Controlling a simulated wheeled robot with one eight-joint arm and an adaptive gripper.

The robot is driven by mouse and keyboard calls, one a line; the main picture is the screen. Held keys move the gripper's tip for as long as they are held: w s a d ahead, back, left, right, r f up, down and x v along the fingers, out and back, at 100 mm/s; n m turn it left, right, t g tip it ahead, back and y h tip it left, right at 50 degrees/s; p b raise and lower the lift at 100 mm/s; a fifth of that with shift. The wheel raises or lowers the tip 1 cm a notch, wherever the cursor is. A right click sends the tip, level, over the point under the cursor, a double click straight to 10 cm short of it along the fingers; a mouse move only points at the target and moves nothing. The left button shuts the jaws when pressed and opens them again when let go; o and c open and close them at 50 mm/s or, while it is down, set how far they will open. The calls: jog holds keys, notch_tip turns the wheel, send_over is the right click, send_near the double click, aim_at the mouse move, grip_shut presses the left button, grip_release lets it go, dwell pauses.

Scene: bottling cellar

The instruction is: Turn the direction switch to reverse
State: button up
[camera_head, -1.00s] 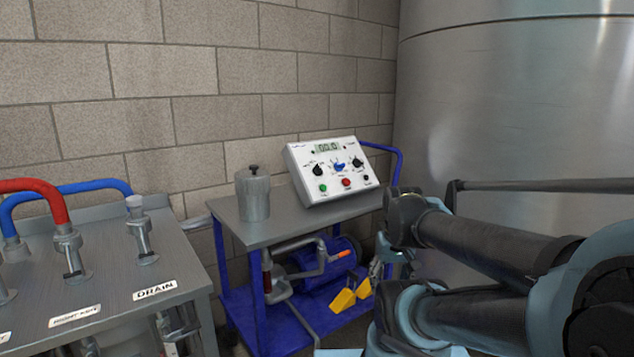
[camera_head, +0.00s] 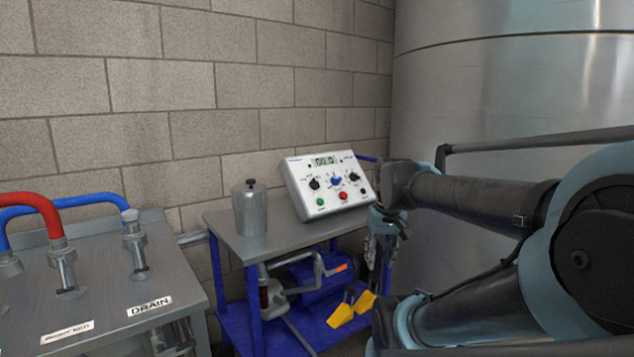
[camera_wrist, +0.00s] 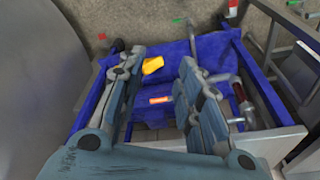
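The white control box (camera_head: 327,187) stands tilted on the grey top of a blue cart against the wall. It has a small display, a blue knob (camera_head: 336,181) in the middle, a black knob on each side, and green and red buttons below. The labels are too small to read, so I cannot tell which knob is the direction switch. My gripper (camera_head: 383,250) hangs in front of the cart's right end, lower than the box. In the wrist view my gripper (camera_wrist: 157,82) has its two fingers apart, with nothing between them, pointing toward the cart's lower part.
A metal canister (camera_head: 251,209) stands left of the box on the cart top (camera_head: 275,240). Below are a blue pump motor (camera_head: 315,279) and yellow pieces (camera_head: 341,315). A steel bench (camera_head: 110,292) with pipes is at left, a large tank (camera_head: 500,90) at right.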

jog(key=w+a+r+n+y, duration=0.1)
jog(key=w+a+r+n, duration=0.3)
jog(key=w+r, duration=1.2)
jog(key=n+t+y, duration=0.1)
jog(key=n, duration=0.1)
send_near(317, 180)
jog(key=x, duration=0.8)
jog(key=shift+a+f, duration=0.2)
jog(key=shift+f, duration=0.1)
grip_shut()
